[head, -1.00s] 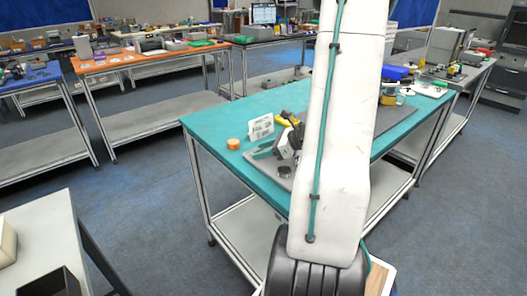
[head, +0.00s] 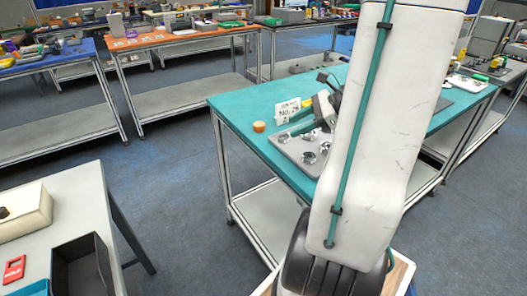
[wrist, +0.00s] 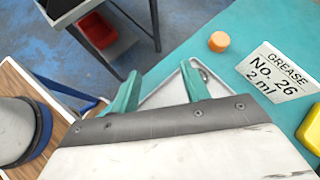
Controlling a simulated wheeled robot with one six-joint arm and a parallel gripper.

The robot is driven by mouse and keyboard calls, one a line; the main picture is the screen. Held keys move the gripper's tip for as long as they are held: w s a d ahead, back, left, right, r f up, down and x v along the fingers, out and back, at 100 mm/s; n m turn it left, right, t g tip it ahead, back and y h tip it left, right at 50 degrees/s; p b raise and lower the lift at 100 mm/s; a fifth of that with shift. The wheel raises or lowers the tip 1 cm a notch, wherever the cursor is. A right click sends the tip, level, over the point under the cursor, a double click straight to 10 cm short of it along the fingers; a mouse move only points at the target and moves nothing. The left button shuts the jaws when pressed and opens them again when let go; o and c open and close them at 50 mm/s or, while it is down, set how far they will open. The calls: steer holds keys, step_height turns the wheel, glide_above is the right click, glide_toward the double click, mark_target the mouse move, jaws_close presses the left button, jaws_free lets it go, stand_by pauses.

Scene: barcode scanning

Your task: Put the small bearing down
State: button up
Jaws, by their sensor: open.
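Several metal ring-shaped parts, which look like bearings (head: 309,157), lie on a grey tray (head: 288,146) on the teal table. I cannot tell which one is the small bearing. My gripper (head: 302,128) is over the tray's far left part in the head view, partly hidden by my own arm. In the wrist view my gripper (wrist: 160,80) has its two teal fingers well apart, with nothing seen between them but a light tray corner. A ring-like metal part (wrist: 205,74) shows just beside the right finger there.
A card reading "Grease No. 26" (wrist: 274,75) stands near the tray, with an orange cylinder (wrist: 218,41) beside it and a yellow object (wrist: 313,128) at the right edge. A grey table (head: 70,205) with a black bin (head: 82,268) stands front left. Floor lies between the tables.

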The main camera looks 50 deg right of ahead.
steer(key=a+r+n+g, duration=0.25)
steer(key=a+n, duration=0.35)
steer(key=a, duration=0.4)
steer(key=a+r+n+g, duration=0.2)
steer(key=a+n+g, duration=0.2)
steer(key=a+n, duration=0.4)
steer(key=s+a+r+n+h, duration=0.3)
steer(key=s+a+n+h, duration=0.3)
steer(key=s+a+n, duration=0.2)
steer(key=shift+s+a+r+n+g, duration=0.4)
steer(key=shift+a+n, duration=0.65)
steer(key=shift+n, duration=1.35)
steer(key=shift+f, duration=0.1)
